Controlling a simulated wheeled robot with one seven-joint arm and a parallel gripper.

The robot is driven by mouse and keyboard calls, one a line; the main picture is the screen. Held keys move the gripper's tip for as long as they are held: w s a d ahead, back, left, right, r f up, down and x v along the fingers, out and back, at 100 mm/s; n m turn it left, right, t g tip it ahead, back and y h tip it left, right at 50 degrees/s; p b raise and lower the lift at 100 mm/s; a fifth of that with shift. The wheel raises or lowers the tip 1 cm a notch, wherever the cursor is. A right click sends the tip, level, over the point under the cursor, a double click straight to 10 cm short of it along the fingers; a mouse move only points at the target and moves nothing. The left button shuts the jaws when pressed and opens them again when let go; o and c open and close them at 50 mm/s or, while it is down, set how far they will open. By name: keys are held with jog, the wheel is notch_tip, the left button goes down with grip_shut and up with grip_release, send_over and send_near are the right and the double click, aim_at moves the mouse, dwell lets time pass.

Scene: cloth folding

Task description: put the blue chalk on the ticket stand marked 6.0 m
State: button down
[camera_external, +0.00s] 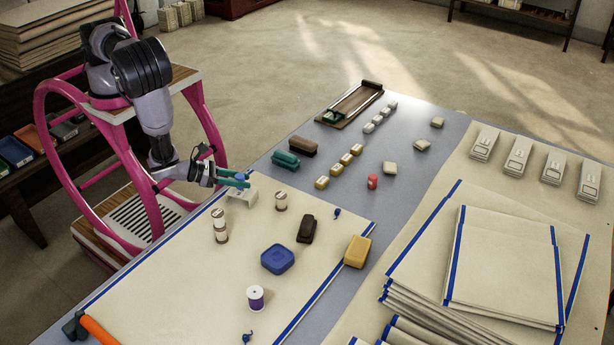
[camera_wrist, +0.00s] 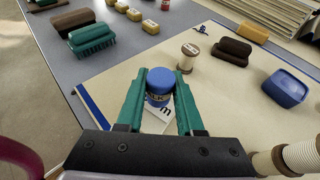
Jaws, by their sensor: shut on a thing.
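In the wrist view the blue chalk (camera_wrist: 160,80) sits upright between the fingertips (camera_wrist: 160,92). A white ticket stand (camera_external: 241,199) is directly below the gripper on the cream cloth. In the wrist view part of this stand (camera_wrist: 156,124) shows behind and below the chalk, with a letter "m"; its number is hidden. I cannot tell whether the chalk touches the stand.
Several other white ticket stands (camera_external: 517,155) stand at the right. Thread spools (camera_external: 220,232), a dark brush (camera_external: 307,229), a blue container (camera_external: 278,259) and a yellow block (camera_external: 358,251) lie near the gripper. A green brush (camera_external: 286,160) is beyond. Folded cloths (camera_external: 500,260) fill the front right.

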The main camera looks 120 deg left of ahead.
jog(key=shift+f, duration=0.75)
jog(key=c, duration=0.5)
grip_release()
jog(key=shift+f, duration=0.15)
jog(key=shift+c, duration=0.2)
